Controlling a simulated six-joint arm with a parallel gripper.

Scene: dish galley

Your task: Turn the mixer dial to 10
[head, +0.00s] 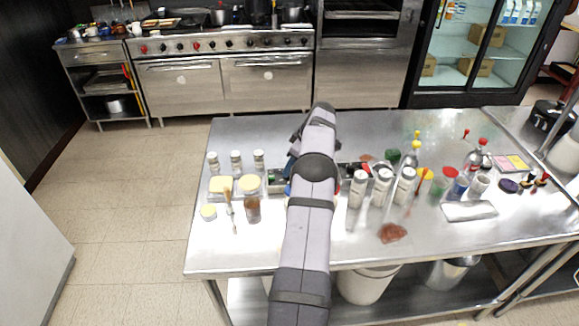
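I can make out no mixer and no dial in the head view. My own arm reaches up the middle of the picture, over the steel table (455,235), and covers part of what lies behind it. Dark parts of my arm's far end show just left of the upper link. My gripper's fingers are hidden behind the arm, so I cannot see whether they hold anything.
Shakers (358,188) stand right of my arm, with squeeze bottles and a folded white cloth (469,211) beyond. Left are small jars (236,161) and a brown cup (253,209). A range (222,72) and glass-door fridge (480,50) stand behind.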

